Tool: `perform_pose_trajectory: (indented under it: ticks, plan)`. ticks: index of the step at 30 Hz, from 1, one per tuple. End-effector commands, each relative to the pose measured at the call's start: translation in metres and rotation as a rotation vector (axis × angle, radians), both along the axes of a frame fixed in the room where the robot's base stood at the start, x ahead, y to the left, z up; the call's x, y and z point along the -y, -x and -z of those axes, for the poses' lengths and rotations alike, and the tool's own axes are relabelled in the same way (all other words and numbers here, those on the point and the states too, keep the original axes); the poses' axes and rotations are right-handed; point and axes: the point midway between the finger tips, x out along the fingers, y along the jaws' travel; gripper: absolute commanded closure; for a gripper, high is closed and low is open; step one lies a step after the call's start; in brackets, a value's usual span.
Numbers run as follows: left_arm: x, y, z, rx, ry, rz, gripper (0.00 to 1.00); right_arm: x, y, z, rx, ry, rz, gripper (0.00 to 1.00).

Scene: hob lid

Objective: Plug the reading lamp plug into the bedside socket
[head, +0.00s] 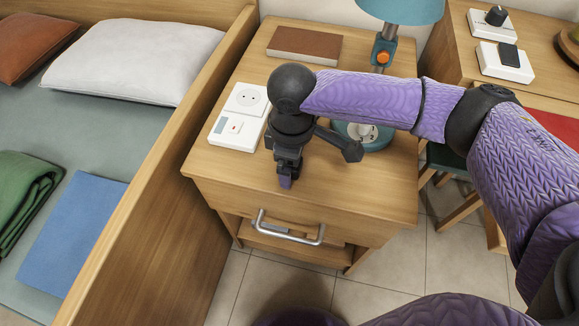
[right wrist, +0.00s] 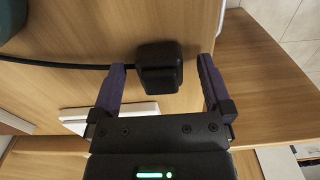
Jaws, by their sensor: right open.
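The bedside socket (head: 252,97) is a white block with one round outlet and a red switch, on the left side of the bedside table (head: 225,170). The teal reading lamp (head: 400,10) stands at the right of this tabletop. In the right wrist view, a black plug (right wrist: 158,68) lies on the wood with its dark cable running left. My right gripper (right wrist: 161,64) is open, its two purple fingers on either side of the plug with gaps showing. In the head view, my right gripper (head: 287,178) points down near the table's front edge and the plug is hidden. My left gripper is out of view.
A brown book (head: 304,43) lies at the back of the bedside table. A drawer handle (head: 290,230) juts from its front. The wooden bed side (head: 165,170) rises at the left. Another white block (head: 517,74) with a black piece on it sits on the right-hand cabinet.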

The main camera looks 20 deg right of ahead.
Motion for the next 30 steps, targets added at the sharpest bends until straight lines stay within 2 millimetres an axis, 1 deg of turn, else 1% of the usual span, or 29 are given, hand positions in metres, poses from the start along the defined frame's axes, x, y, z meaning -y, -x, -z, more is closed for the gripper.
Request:
perform_pose_trajectory:
  ticks: [1,5,10,11,12,14,15,17,18,20,21,23,24,30]
  plan:
    - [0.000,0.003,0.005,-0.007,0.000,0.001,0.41,0.000,0.000,0.008,-0.001,-0.001,0.000,0.00]
    - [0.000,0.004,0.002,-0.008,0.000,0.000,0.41,0.000,0.000,0.004,0.003,0.000,0.000,0.00]
    - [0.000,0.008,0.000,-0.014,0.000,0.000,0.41,0.000,0.000,0.003,0.003,0.000,0.000,0.00]
    - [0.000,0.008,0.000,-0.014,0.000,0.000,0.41,0.000,0.000,0.003,0.003,0.000,-0.001,0.04]
    - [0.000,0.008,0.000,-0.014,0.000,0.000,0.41,0.000,0.000,0.003,0.003,0.000,-0.001,0.13]
    - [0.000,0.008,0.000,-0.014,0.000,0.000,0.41,0.000,0.000,0.003,0.003,0.000,-0.001,0.25]
    - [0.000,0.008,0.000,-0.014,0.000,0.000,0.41,0.000,0.000,0.003,0.002,-0.001,-0.001,0.34]
    - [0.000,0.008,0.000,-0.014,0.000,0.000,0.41,0.000,0.000,0.003,0.002,-0.001,-0.001,0.47]
    - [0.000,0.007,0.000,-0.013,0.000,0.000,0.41,0.000,0.000,0.003,0.002,-0.001,-0.001,0.55]
    - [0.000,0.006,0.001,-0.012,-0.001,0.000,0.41,0.000,0.000,0.003,0.002,-0.001,-0.001,0.68]
    - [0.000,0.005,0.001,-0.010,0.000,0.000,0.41,0.000,0.000,0.003,0.002,-0.001,-0.001,0.76]
    - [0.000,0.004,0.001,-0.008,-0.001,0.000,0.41,0.000,0.000,0.003,0.002,-0.001,-0.001,0.89]
    - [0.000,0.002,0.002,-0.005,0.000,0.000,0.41,0.000,0.000,0.003,0.002,-0.001,-0.001,0.94]
    - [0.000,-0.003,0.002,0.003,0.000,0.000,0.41,0.000,0.000,0.002,0.003,0.000,-0.001,0.94]
